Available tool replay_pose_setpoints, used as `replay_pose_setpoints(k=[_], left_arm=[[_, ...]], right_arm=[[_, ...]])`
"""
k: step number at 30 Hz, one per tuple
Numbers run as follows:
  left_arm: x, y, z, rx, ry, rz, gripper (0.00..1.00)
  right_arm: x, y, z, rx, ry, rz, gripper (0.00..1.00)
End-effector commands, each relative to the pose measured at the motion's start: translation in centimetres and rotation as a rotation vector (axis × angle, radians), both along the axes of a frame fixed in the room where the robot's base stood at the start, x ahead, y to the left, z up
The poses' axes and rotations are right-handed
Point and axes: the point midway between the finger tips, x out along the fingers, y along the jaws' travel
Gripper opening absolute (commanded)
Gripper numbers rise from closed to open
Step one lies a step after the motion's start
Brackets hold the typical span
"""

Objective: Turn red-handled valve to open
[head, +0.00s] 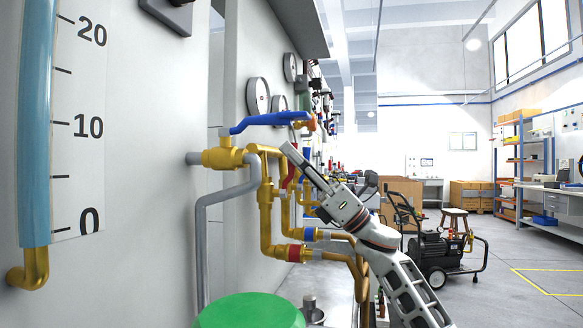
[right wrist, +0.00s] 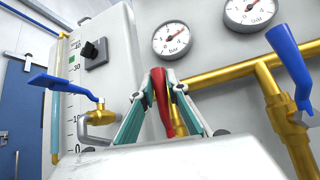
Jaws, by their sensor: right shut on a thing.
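The red valve handle (right wrist: 161,100) stands upright in the middle of the right wrist view, between the two fingers of my right gripper (right wrist: 165,78). The fingers are closed around it from both sides. In the head view the red handle (head: 292,167) shows as a small strip beside the brass pipes. There my right gripper (head: 290,150) reaches in from the lower right, with its fingertips close to the handle. The valve body under the handle is mostly hidden by the gripper. My left gripper is not in view.
A blue lever (head: 270,121) on a brass valve (head: 225,156) juts out near my gripper. Another blue handle (right wrist: 288,65) is at the right of the wrist view. Gauges (head: 258,96) hang on the panel. A green lid (head: 250,312) is below.

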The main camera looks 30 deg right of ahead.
Motion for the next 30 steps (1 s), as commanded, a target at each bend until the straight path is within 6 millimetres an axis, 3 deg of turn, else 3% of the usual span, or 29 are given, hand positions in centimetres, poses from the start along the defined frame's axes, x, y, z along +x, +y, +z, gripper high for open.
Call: replay_pose_setpoints(k=[1, 21, 22, 24, 30], left_arm=[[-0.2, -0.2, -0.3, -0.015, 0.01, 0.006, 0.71], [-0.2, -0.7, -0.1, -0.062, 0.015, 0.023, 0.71], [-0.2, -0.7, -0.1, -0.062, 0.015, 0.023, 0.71], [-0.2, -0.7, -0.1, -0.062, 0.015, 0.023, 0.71], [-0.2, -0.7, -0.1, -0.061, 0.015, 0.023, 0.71]], right_arm=[[0.0, 0.2, -0.7, -0.015, -0.005, -0.001, 0.0], [-1.1, 0.6, -0.2, -0.06, -0.054, -0.001, 0.0], [-1.1, 0.6, -0.2, -0.061, -0.055, 0.0, 0.17], [-1.1, 0.6, -0.2, -0.06, -0.053, 0.0, 0.32], [-1.1, 0.5, -0.1, -0.057, -0.055, -0.001, 0.32]])
